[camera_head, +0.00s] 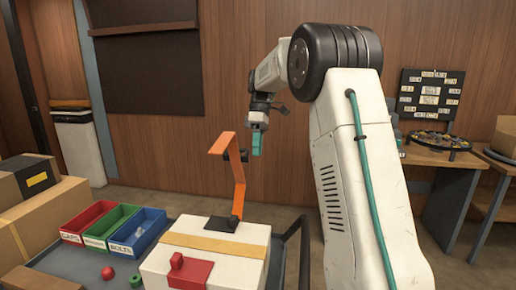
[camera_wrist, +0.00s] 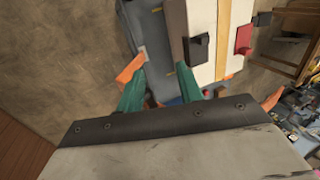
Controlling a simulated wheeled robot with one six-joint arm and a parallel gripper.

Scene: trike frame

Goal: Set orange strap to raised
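The orange strap (camera_head: 238,180) stands up from a dark mount on top of a white case (camera_head: 210,250), with its upper end bent over to the left. My gripper (camera_head: 256,143) is just right of the strap's upper part, near a small dark piece on it; I cannot tell if they touch. In the wrist view, my gripper's teal fingers (camera_wrist: 172,92) are spread apart. Orange pieces show beyond the left finger (camera_wrist: 130,70) and at the right (camera_wrist: 271,100); the middle between them is partly hidden by my gripper. Nothing is clearly held.
The case has a yellow band and a red latch (camera_head: 190,270). Red, green and blue bins (camera_head: 137,232) stand left of it on a grey cart. Cardboard boxes (camera_head: 45,210) are at far left. A wooden table (camera_head: 430,157) with small parts is at right. Floor behind the cart is clear.

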